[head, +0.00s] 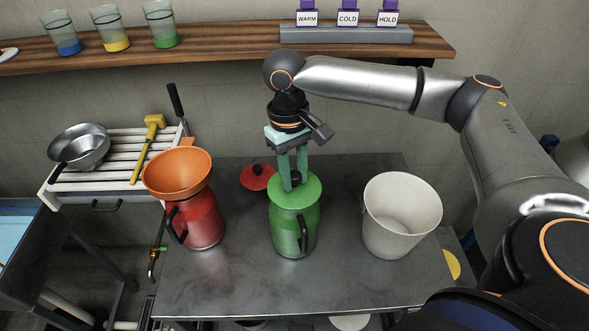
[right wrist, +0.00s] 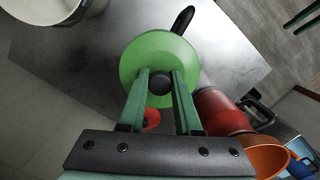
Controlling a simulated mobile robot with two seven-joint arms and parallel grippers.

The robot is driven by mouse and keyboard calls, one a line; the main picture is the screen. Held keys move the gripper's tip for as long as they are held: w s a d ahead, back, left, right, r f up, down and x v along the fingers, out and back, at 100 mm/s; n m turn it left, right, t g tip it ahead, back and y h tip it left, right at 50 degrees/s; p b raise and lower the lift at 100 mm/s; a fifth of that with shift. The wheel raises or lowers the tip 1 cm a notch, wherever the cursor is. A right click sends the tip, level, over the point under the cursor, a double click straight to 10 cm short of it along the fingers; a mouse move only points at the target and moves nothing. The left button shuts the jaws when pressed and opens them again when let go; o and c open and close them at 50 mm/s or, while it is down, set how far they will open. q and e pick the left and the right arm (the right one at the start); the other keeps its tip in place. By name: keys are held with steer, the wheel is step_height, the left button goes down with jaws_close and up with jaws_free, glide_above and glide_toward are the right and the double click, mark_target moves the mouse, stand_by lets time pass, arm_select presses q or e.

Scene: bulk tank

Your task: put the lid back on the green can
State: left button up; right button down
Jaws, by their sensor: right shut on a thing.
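The green can (head: 296,228) stands upright on the metal table, its black handle facing the front. The green lid (head: 309,189) with a black knob lies over the can's mouth and looks about level; I cannot tell whether it is fully seated. My right gripper (head: 294,184) points down from above and is shut on the lid's knob. In the right wrist view the fingers (right wrist: 160,84) hold the black knob at the middle of the green lid (right wrist: 150,52), which hides the can's mouth. My left gripper is not in view.
A red can (head: 202,222) with an orange funnel (head: 177,173) in it stands left of the green can. A red lid (head: 257,177) lies behind, between them. A white bucket (head: 400,215) stands to the right. The table front (head: 240,290) is clear.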

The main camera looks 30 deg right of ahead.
steer(key=c, duration=0.5)
jaws_free()
steer(key=shift+r, duration=0.1)
steer(key=r, duration=0.4)
steer(key=w+r, duration=0.1)
steer(key=r, duration=0.7)
steer(key=shift+w+r, duration=0.15)
steer(key=shift+w, duration=0.1)
steer(key=shift+s, duration=0.1)
